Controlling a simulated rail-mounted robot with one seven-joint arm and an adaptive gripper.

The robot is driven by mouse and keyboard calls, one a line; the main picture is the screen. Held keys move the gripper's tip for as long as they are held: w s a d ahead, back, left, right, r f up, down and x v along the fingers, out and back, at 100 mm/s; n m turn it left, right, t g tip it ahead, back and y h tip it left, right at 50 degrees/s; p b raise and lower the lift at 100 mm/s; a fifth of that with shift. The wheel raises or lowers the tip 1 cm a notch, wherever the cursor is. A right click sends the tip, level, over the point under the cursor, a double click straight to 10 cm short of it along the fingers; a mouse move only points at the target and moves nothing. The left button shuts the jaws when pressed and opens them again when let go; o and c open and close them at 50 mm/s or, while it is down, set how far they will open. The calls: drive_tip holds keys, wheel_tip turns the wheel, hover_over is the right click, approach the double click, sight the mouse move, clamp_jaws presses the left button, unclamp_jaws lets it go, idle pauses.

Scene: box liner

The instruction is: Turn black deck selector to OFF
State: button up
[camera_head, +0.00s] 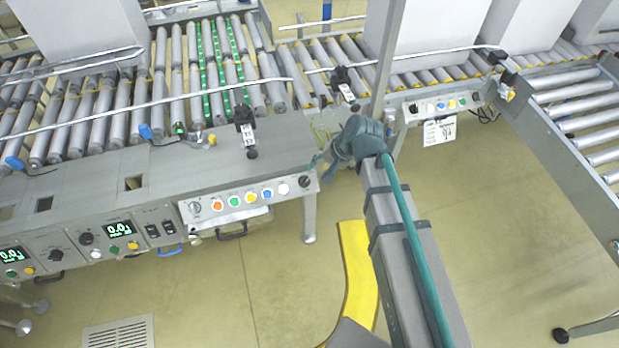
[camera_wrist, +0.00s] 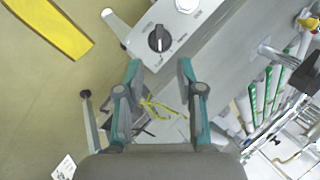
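A black selector knob (camera_wrist: 158,38) sits on the grey panel face in the wrist view, with a white pointer line on it and small labels around it that I cannot read. The same knob (camera_head: 304,181) appears at the right end of the button panel in the head view. My gripper (camera_wrist: 160,70) is open and empty, its two teal fingers apart, and the knob lies beyond the fingertips, not between them. In the head view my gripper (camera_head: 326,160) is near the panel's right end, above and right of the knob; its fingers are small there.
The button panel (camera_head: 240,211) carries orange, green, yellow, blue and white buttons. Other black knobs (camera_head: 86,239) are on the consoles to the left. Roller conveyors (camera_head: 110,110) lie behind. A yellow floor marking (camera_head: 357,265) is below; the floor in front of the panel is clear.

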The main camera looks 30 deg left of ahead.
sight(308, 180)
drive_tip(key=x, duration=0.7)
drive_tip(key=shift+a+f, duration=0.1)
drive_tip(key=shift+f, duration=0.15)
clamp_jaws()
